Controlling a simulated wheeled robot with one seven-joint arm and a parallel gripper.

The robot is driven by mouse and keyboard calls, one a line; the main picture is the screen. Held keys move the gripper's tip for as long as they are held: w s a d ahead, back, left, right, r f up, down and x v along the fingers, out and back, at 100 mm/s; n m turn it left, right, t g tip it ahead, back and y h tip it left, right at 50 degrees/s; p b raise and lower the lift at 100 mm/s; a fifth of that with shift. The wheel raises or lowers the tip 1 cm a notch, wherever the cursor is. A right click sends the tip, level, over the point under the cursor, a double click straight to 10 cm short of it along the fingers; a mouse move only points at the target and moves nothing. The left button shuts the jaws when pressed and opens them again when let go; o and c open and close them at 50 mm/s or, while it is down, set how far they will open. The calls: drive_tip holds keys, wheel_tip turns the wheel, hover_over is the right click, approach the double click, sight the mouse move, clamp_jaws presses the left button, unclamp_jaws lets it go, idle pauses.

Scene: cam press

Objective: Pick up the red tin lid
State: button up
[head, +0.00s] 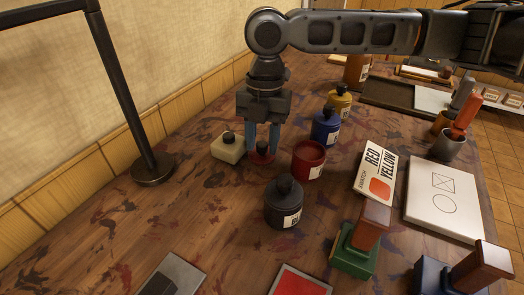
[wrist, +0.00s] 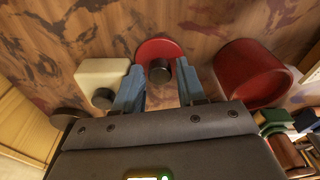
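The red tin lid (head: 262,156) is a flat red disc with a dark knob, lying on the table between a cream block and the open red tin. In the wrist view the lid (wrist: 160,47) lies just ahead of my gripper. My gripper (head: 262,148) points down over the lid, its blue fingers apart. In the wrist view the fingers of my gripper (wrist: 162,84) are spread, one on each side of the dark knob, with a gap to each side. Whether the fingertips touch the lid cannot be told.
The cream block with a dark knob (head: 228,147) stands close on the left. The open red tin (head: 309,160) stands close on the right. A black tin (head: 284,204), a blue tin (head: 326,127) and a yellow tin (head: 339,100) stand nearby.

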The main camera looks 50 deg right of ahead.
clamp_jaws()
drive_tip(key=shift+r, duration=0.1)
